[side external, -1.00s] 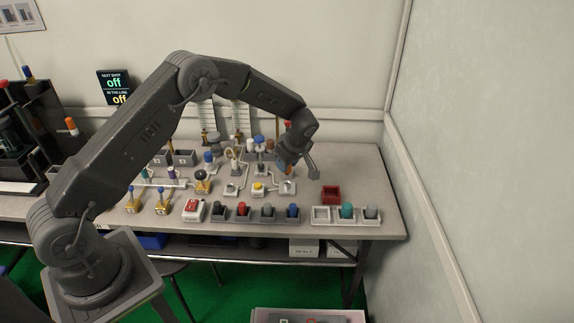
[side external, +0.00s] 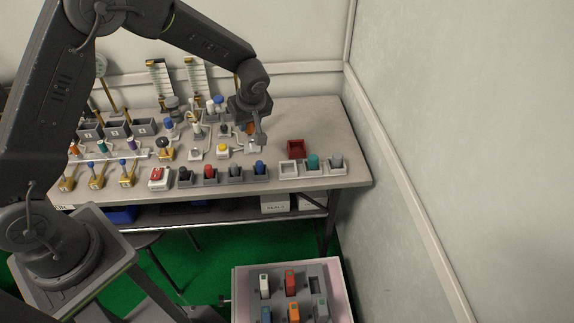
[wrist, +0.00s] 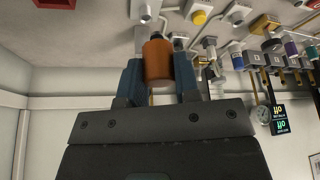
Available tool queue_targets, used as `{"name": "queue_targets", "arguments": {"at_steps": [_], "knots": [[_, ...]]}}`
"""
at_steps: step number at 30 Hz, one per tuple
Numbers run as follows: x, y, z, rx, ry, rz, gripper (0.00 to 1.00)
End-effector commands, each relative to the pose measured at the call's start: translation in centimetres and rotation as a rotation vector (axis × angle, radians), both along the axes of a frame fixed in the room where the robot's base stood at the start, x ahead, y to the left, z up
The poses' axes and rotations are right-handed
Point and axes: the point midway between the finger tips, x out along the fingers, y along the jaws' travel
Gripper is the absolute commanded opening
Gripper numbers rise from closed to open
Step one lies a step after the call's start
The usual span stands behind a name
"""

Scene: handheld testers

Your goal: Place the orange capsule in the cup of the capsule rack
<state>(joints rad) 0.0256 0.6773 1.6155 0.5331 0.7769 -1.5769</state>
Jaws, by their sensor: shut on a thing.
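The orange capsule (wrist: 158,62) is held upright in the wrist picture between the two blue fingers of my gripper (wrist: 158,80). In the side view my gripper (side external: 252,132) is over the back right of the bench, with a bit of orange showing at its fingers. A white block with a round grey top (wrist: 146,12) lies just beyond the capsule in the wrist view; whether they touch is unclear. A pale rail (side external: 112,156) with small coloured capsules, likely the capsule rack, stands at the left of the bench. Its empty cup cannot be made out.
A red open box (side external: 296,148) and a white tray (side external: 288,169) with teal and grey pieces stand at the right. A row of dark holders (side external: 222,180) lines the front. A yellow button (side external: 223,149) is left of my gripper. The bench's right end is clear.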

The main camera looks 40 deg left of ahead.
Motion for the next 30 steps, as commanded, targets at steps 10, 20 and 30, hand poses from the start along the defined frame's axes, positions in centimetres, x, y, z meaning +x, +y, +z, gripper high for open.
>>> {"name": "queue_targets", "arguments": {"at_steps": [10, 20, 30], "knots": [[2.5, -6.9, -4.5, 0.001, 0.003, -0.007, 0.00], [3.8, -10.2, -6.7, 0.001, 0.000, -0.002, 0.00], [3.8, -10.2, -10.5, 0.001, 0.002, -0.001, 0.00]]}}
